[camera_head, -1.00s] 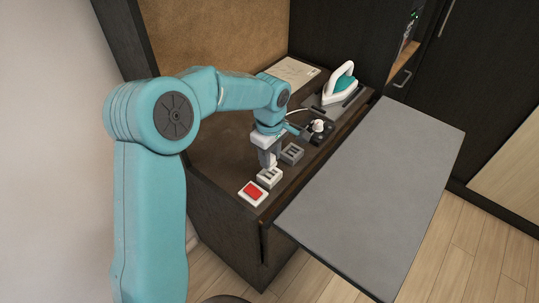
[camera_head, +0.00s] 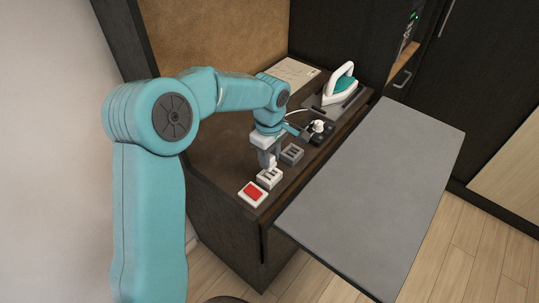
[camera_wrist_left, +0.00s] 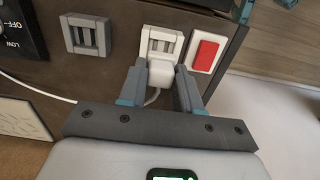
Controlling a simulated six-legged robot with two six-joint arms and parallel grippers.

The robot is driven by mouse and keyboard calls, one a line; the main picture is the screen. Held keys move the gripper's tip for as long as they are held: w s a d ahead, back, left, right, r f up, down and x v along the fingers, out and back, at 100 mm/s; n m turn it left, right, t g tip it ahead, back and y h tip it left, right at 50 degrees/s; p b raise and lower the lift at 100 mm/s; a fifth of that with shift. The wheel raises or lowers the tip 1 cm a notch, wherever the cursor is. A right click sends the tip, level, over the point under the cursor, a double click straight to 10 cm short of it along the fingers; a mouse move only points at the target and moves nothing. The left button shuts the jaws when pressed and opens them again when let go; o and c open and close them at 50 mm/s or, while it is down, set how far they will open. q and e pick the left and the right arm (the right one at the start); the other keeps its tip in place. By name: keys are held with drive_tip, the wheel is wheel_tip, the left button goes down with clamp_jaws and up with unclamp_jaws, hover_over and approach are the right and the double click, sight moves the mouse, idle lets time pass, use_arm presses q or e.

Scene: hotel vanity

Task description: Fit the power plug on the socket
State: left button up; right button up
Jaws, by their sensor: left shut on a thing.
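My left gripper (camera_head: 268,160) is shut on a white power plug (camera_wrist_left: 161,73), with one finger on each side of it. The plug sits right at the lower edge of a white slotted socket (camera_wrist_left: 161,43), overlapping it in the left wrist view. The socket also shows in the head view (camera_head: 269,178), just below the fingertips. The prongs are hidden, so I cannot tell whether the plug is in the slots. A pale cord (camera_wrist_left: 152,97) runs from the plug under the gripper. My right gripper is not in view.
A red switch (camera_head: 252,193) lies beside the white socket, near the cabinet's front edge. A grey slotted socket (camera_head: 291,153) is on the other side. Beyond are a black control box with a white knob (camera_head: 318,127) and an iron (camera_head: 341,88). A grey board (camera_head: 372,190) extends to the right.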

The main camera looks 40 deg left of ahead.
use_arm(q)
drive_tip(key=shift+f, duration=0.1)
drive_tip(key=shift+f+b, duration=0.7)
drive_tip(key=shift+r, duration=0.2)
clamp_jaws()
drive_tip(key=shift+f+b, duration=1.05)
drive_tip(key=shift+f, duration=0.3)
idle(0.7)
drive_tip(key=o, duration=1)
unclamp_jaws()
drive_tip(key=shift+o, duration=0.2)
wheel_tip(320, 180, up, 16)
drive_tip(key=shift+r+p, duration=0.2)
drive_tip(key=shift+p, duration=0.15)
